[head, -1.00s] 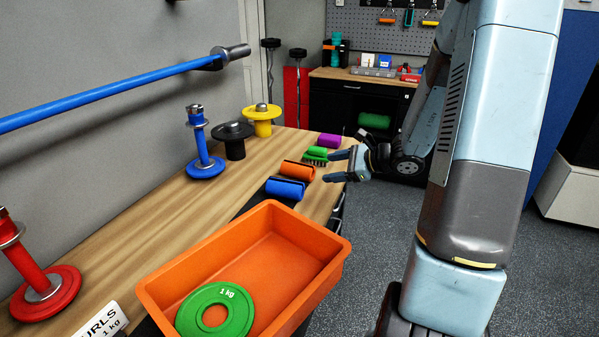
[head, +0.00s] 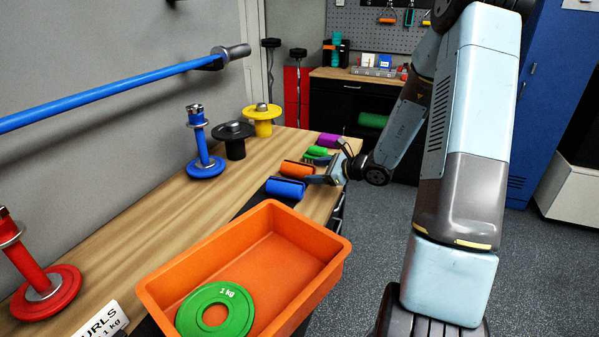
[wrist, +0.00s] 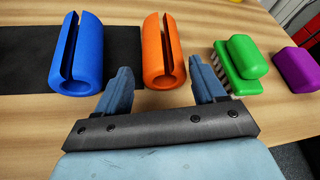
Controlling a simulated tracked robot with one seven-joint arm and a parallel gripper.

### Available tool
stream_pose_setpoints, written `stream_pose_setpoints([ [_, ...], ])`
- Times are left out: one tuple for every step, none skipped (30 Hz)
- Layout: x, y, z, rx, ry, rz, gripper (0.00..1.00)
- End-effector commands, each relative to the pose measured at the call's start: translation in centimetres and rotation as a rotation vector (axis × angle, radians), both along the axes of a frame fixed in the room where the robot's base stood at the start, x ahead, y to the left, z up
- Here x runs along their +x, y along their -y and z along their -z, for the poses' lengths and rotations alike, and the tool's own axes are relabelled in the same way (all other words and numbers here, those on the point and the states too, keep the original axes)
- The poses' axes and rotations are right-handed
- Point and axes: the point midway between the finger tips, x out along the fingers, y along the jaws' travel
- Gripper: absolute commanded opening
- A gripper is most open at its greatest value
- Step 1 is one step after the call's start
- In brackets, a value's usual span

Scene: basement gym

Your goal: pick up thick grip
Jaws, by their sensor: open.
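Two slit foam tubes, which look like thick grips, lie on the wooden bench: an orange one (head: 297,169) and a blue one (head: 285,187) to its left. The wrist view shows the orange grip (wrist: 161,55) and the blue grip (wrist: 78,55) with their slits facing up. My gripper (head: 326,164) is open and empty at the bench's right edge. In the wrist view its fingers (wrist: 161,78) point toward the orange grip, one on each side of its near end. I cannot tell whether they touch it.
A green brush (wrist: 238,64) lies close right of my right finger, with a purple object (wrist: 296,70) beyond. A dark mat (wrist: 22,62) lies under the blue grip. An orange bin (head: 325,262) holds a green plate (head: 238,296). Weight posts stand along the wall.

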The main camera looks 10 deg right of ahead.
Motion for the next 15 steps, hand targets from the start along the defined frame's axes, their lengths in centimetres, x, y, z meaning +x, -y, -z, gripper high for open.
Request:
stream_pose_setpoints([
  [0.1, -0.1, 0.1, 0.0, 0.0, -0.001, 0.69],
  [0.2, -0.2, 0.1, 0.0, 0.0, -0.001, 0.69],
  [0.4, -0.4, 0.2, 0.001, -0.001, -0.001, 0.69],
  [0.6, -0.5, 0.3, 0.001, -0.001, -0.001, 0.69],
  [0.8, -0.7, 0.4, 0.001, -0.002, 0.0, 0.69],
  [1.2, -1.0, 0.5, 0.001, -0.001, -0.001, 0.69],
  [1.5, -1.3, 0.6, 0.001, -0.001, -0.001, 0.69],
  [1.8, -1.6, 0.7, 0.002, 0.0, -0.002, 0.69],
  [2.2, -2.0, 1.0, 0.001, -0.001, -0.002, 0.69],
  [2.4, -2.2, 1.1, 0.001, -0.002, -0.001, 0.69],
  [2.7, -2.5, 1.3, 0.001, -0.002, -0.001, 0.69],
  [3.1, -2.7, 1.4, 0.001, -0.001, -0.001, 0.69],
  [3.3, -2.9, 1.5, 0.001, -0.001, 0.001, 0.69],
  [3.4, -3.1, 1.6, 0.001, 0.0, 0.0, 0.69],
  [3.6, -3.2, 1.7, 0.001, -0.001, 0.0, 0.69],
])
